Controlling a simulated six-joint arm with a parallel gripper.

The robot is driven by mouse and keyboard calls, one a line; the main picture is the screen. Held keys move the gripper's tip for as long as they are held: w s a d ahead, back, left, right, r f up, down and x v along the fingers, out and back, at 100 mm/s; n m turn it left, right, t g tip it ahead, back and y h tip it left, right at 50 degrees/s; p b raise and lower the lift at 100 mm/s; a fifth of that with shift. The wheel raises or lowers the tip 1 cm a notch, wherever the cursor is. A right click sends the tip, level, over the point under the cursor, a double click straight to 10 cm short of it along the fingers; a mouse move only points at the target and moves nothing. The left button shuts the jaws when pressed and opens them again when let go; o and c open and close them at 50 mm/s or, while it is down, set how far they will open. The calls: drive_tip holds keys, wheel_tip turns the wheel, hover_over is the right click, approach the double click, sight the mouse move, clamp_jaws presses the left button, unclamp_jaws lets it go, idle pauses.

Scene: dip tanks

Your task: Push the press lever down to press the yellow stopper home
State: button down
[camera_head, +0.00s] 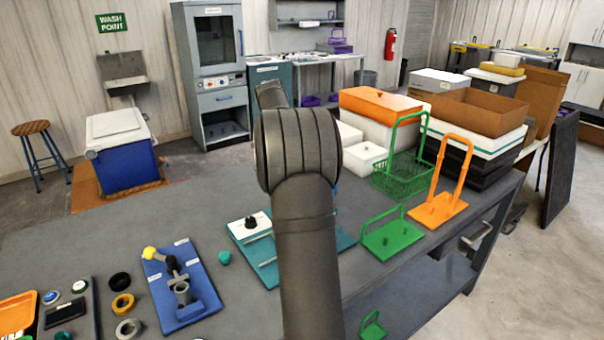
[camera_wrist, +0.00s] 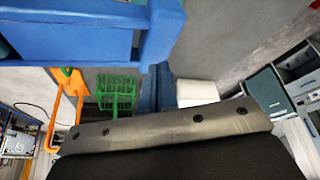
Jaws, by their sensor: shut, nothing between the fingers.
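The press stands on a blue base plate (camera_head: 178,300) on the bench at lower left in the head view. Its dark lever (camera_head: 171,263) is raised and tilts up to the left, ending in a yellow ball knob (camera_head: 149,253). A grey cup-like part (camera_head: 184,292) stands at the press's front. I cannot make out the yellow stopper. My arm (camera_head: 305,240) rises well to the right of the press and hides my gripper in the head view. In the wrist view, the grey edge of my gripper (camera_wrist: 170,128) fills the bottom. It is shut and empty, apart from the press; its fingertips are not clear.
Loose rings (camera_head: 123,304) lie left of the press. A small teal piece (camera_head: 224,258) and a teal stand (camera_head: 254,245) are to its right. Green and orange racks (camera_head: 438,208) stand farther right. A large blue shape (camera_wrist: 70,30) is close in the wrist view.

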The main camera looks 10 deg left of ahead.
drive_tip(key=shift+f, duration=0.15)
idle(0.5)
drive_tip(key=shift+f, duration=1.2)
wheel_tip(320, 180, up, 13)
idle(1.2)
wheel_tip(320, 180, down, 9)
idle(0.8)
drive_tip(key=shift+f, duration=1.2)
idle(0.7)
